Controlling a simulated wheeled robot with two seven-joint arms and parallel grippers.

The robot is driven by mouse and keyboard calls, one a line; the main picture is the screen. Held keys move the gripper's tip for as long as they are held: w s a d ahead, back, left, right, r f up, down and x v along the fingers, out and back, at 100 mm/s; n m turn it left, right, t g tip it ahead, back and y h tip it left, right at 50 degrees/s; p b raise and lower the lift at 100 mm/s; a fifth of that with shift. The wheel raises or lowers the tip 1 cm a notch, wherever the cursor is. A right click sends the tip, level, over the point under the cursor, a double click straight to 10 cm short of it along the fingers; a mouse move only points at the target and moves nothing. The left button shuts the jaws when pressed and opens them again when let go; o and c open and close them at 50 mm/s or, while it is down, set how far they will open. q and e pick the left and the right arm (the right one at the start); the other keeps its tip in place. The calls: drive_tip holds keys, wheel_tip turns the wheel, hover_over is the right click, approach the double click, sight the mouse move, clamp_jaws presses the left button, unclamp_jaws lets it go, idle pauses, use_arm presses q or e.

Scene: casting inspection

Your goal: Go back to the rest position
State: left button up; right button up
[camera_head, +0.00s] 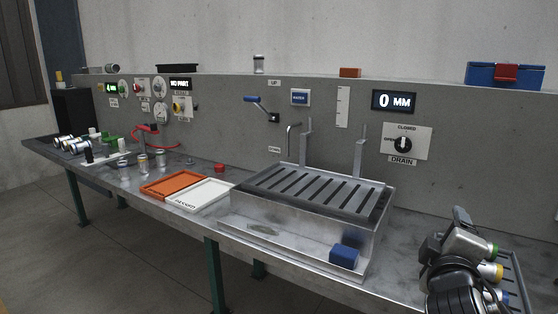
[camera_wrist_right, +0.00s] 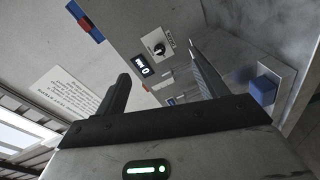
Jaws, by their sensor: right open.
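My right gripper (camera_head: 462,222) is at the lower right of the head view, in front of the bench's right end. It appears raised over a rack with coloured-ended cylinders. In the right wrist view my right gripper (camera_wrist_right: 160,82) shows two dark fingers spread apart with nothing between them. Beyond them are the drain knob (camera_wrist_right: 160,48), the display (camera_wrist_right: 142,66) and a blue block (camera_wrist_right: 264,88), all seen at a slant. My left gripper is in neither view.
A metal tank with a slatted top (camera_head: 310,195) stands mid-bench, with a blue block (camera_head: 344,256) at its front. Left of it are a white tray (camera_head: 200,194) and an orange tray (camera_head: 172,186). A blue box (camera_head: 505,75) sits on the back ledge.

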drive_tip(key=s+a+f+m+g+y, duration=0.1)
drive_tip(key=s+a+f+y, duration=0.25)
drive_tip(key=f, duration=0.65)
drive_tip(key=s+a+f+g+y, duration=0.1)
drive_tip(key=s+a+f+y, duration=0.2)
drive_tip(key=f, duration=0.6)
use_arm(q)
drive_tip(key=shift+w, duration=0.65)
use_arm(e)
drive_tip(key=s+a+f+m+g+y, duration=0.3)
drive_tip(key=s+a+f+m, duration=0.3)
drive_tip(key=s+f, duration=0.6)
drive_tip(key=shift+s+a+y, duration=0.7)
drive_tip(key=shift+a+y, duration=0.05)
drive_tip(key=shift+a, duration=0.3)
